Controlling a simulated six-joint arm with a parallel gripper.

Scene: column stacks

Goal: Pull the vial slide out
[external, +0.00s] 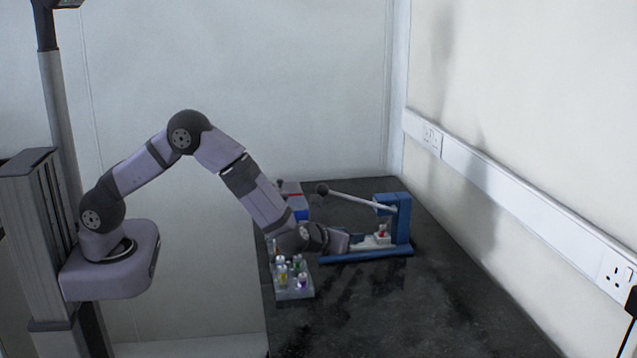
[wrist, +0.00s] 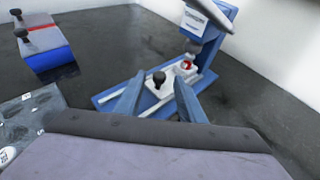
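The vial slide (wrist: 180,75) is a pale block with a black knob (wrist: 159,77) at its near end, on the blue base of a press (wrist: 213,52). A red-capped vial (wrist: 187,64) stands on the slide, close to the press column. In the external view the vial slide (external: 376,241) is partly hidden by my gripper (external: 343,243). In the wrist view my gripper (wrist: 158,100) is open, its two blue-grey fingers apart. The knob appears between and just beyond the fingertips; I see no contact.
The press lever (external: 358,199) slants above the base to a dark ball end. A rack of vials (external: 293,292) stands at the table's near left. A blue and red box with black knobs (wrist: 42,47) stands behind it. The right side of the dark table (external: 440,300) is clear.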

